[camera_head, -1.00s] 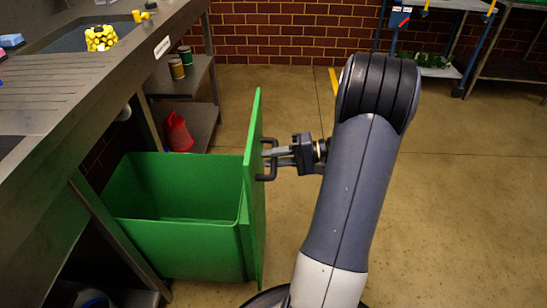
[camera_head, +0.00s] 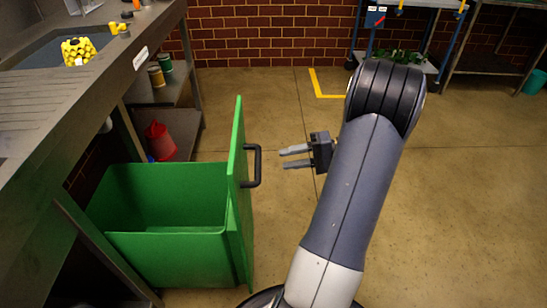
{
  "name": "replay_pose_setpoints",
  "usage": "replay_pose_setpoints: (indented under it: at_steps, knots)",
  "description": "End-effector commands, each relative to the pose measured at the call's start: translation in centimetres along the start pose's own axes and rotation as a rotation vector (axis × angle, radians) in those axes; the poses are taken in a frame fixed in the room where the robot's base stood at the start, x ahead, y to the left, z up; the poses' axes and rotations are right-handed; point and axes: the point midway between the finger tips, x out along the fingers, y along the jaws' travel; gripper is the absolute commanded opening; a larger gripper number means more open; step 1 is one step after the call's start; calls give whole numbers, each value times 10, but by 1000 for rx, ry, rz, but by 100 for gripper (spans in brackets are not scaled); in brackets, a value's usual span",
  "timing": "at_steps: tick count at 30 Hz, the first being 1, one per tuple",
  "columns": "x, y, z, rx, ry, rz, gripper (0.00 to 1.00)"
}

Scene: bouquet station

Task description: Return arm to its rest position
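My gripper (camera_head: 283,159) is open and empty. Its two fingers point left toward the black handle (camera_head: 257,166) on the green drawer front (camera_head: 235,190), with a clear gap between fingertips and handle. My arm (camera_head: 352,185) stands in the right middle of the view, bent at a dark joint at the top. The green bin drawer (camera_head: 165,243) is pulled out from under the counter and looks empty inside. Part of its left end is hidden by the counter.
The metal counter (camera_head: 75,105) runs along the left, with a sink holding a yellow bundle (camera_head: 78,51). A red container (camera_head: 160,141) and cans (camera_head: 156,75) stand on shelves below. Blue-framed racks (camera_head: 357,40) stand at the back. Floor to the right is clear.

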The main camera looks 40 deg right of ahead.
Motion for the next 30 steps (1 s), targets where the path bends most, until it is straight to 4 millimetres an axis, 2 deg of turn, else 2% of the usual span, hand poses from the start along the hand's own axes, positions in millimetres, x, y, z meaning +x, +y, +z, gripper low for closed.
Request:
replay_pose_setpoints:
  at_steps: [3, 6, 17, 23, 30]
  knots:
    - [-12, 0, 0, 1, 1, -1, 35]
    - [-15, 0, 0, 1, 0, 0, 35]
    - [-13, 1, 0, 1, -2, -1, 35]
    - [10, 2, 0, 0, -4, -1, 35]
    - [56, 2, 1, 0, -5, -1, 35]
